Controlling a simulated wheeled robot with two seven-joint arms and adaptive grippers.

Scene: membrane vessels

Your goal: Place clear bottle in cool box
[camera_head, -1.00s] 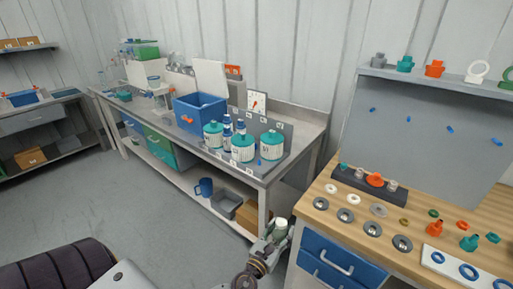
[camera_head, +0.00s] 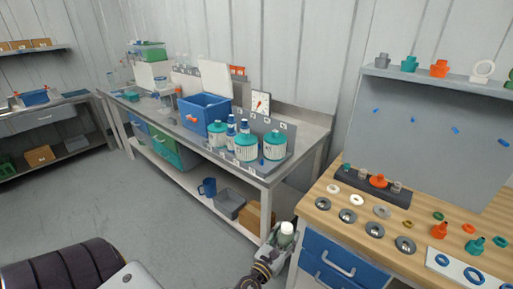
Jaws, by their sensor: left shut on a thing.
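The cool box (camera_head: 193,127) is an open blue box on the long grey bench, with its white lid (camera_head: 215,80) standing up behind it. My left gripper (camera_head: 281,242) is at the bottom centre, in front of the bench's near end. It is shut on a small clear bottle with a pale cap (camera_head: 287,228). The bottle looks roughly upright; its lower part is hidden by the gripper. Gripper and bottle are well away from the cool box, nearer to me and to its right. My right gripper is not in view.
Teal-capped bottles (camera_head: 246,147) and blue-capped bottles stand right of the cool box, with a dial gauge (camera_head: 260,103) behind. The bench's lower shelf holds a blue mug (camera_head: 207,187) and grey bin (camera_head: 229,204). A wooden workbench (camera_head: 325,207) with fittings stands close right. The floor at left is clear.

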